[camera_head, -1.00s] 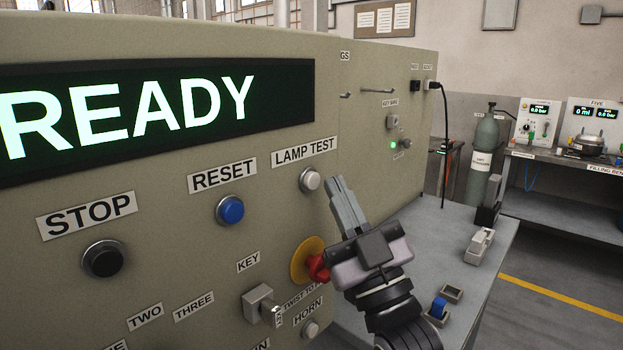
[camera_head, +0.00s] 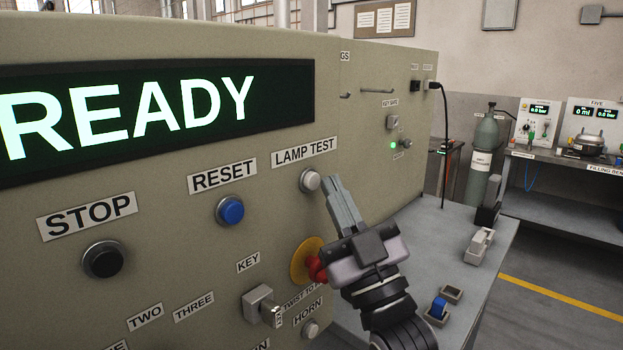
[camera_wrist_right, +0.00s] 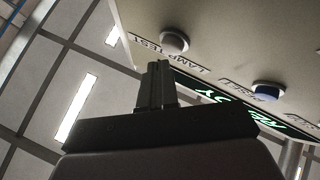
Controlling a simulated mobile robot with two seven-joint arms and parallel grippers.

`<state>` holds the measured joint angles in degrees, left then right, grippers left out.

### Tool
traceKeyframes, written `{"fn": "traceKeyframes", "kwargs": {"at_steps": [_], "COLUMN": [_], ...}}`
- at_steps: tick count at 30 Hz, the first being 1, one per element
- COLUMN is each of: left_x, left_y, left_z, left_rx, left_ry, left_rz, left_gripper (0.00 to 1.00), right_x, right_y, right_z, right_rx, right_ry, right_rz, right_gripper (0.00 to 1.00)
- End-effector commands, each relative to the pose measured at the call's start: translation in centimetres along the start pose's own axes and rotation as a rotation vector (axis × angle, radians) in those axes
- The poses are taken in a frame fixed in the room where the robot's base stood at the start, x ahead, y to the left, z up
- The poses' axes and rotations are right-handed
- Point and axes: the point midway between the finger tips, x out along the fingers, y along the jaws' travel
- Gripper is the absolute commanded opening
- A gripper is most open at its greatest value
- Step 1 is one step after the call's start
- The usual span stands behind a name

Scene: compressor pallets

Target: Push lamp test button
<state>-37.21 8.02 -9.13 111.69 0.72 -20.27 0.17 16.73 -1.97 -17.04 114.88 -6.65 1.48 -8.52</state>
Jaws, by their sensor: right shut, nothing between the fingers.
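The lamp test button (camera_head: 310,180) is a white round push button in a metal collar, under the LAMP TEST label (camera_head: 304,151) on the beige panel. My right gripper (camera_head: 331,181) is shut and empty, its fingertips just right of the button in the head view. In the right wrist view the shut fingers (camera_wrist_right: 157,66) point up toward the panel, and the lamp test button (camera_wrist_right: 174,42) shows just beyond and slightly right of the tips. A small gap seems to remain; I cannot tell contact for sure. My left gripper is not in view.
The blue reset button (camera_head: 230,210) and black stop button (camera_head: 103,259) are to the left. A red emergency stop (camera_head: 316,268) sits right beside my right gripper's body. A key switch (camera_head: 260,304) is below. The display (camera_head: 160,115) reads READY. A grey bench (camera_head: 425,235) stands right.

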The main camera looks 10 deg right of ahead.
Motion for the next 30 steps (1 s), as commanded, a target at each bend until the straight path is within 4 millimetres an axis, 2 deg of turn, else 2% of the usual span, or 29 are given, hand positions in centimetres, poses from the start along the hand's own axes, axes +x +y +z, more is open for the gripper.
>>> {"fn": "traceKeyframes", "kwargs": {"at_steps": [30], "left_x": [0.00], "left_y": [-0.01], "left_z": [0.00], "left_rx": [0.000], "left_ry": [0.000], "left_rz": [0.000], "left_gripper": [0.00], "right_x": [0.70], "right_y": [-0.50], "right_z": [0.44], "right_rx": [0.000], "right_ry": [0.002], "right_rz": [0.000], "right_gripper": [0.00]}}
